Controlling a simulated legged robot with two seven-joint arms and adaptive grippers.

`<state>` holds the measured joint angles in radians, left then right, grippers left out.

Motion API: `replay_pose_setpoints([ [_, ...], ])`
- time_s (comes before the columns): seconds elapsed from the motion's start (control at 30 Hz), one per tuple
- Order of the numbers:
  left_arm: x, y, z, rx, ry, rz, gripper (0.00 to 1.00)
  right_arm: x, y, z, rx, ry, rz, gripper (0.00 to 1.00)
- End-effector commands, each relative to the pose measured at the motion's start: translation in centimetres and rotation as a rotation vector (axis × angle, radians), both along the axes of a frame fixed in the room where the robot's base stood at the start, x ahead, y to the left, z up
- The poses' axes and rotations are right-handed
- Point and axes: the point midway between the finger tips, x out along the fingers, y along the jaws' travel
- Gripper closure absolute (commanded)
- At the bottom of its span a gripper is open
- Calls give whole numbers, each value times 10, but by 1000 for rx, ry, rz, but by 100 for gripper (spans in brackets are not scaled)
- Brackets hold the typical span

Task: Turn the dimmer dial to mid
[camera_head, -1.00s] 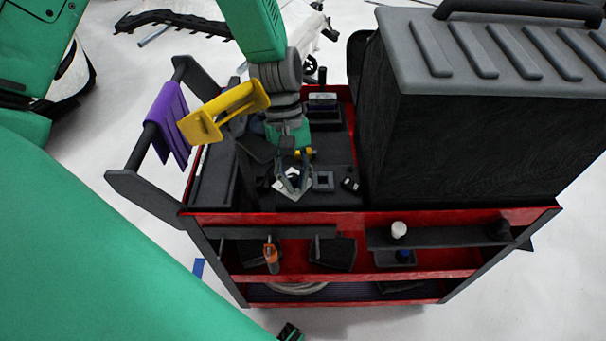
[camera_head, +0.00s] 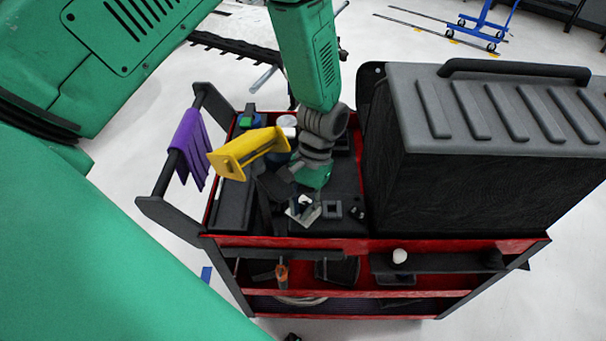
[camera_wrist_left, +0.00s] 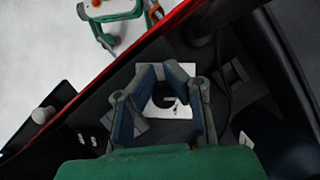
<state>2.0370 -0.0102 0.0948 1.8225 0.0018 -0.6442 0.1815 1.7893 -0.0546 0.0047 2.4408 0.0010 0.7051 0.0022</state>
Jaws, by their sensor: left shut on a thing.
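The dimmer is a white plate (camera_head: 306,216) on the red and black cart's top, with a dark round dial (camera_wrist_left: 165,95) at its middle in the left wrist view. My left gripper (camera_head: 303,207) reaches down over the plate from above. In the left wrist view its fingers (camera_wrist_left: 168,88) stand on both sides of the dial and are shut on it. The finger contact is partly hidden, and I cannot read the dial's setting. My right gripper is not in view.
A grey square frame (camera_head: 332,208) and small black parts (camera_head: 357,210) lie right of the plate. A yellow tool (camera_head: 250,150) and a purple cloth (camera_head: 192,148) are at the left. A large black case with a grey lid (camera_head: 500,110) blocks the right side.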

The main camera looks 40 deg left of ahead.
Motion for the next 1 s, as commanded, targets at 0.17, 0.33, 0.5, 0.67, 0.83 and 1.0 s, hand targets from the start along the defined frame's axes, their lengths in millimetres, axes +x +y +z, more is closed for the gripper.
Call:
replay_pose_setpoints([
  [0.17, 21, 4, 2, 9, -60, -42, 100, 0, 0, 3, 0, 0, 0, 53],
  [0.33, 22, 3, 1, 10, -60, -61, 100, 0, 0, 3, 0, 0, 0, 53],
  [0.5, 22, 2, 1, 11, -60, -63, 100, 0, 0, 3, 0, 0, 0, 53],
  [0.67, 22, 1, 1, 12, -60, -62, 100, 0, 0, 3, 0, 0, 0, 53],
  [0.83, 20, 0, 1, 11, -57, -61, 69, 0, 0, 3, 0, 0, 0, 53],
  [1.0, 17, -2, 2, 11, -53, -62, 69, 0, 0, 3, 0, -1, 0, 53],
])
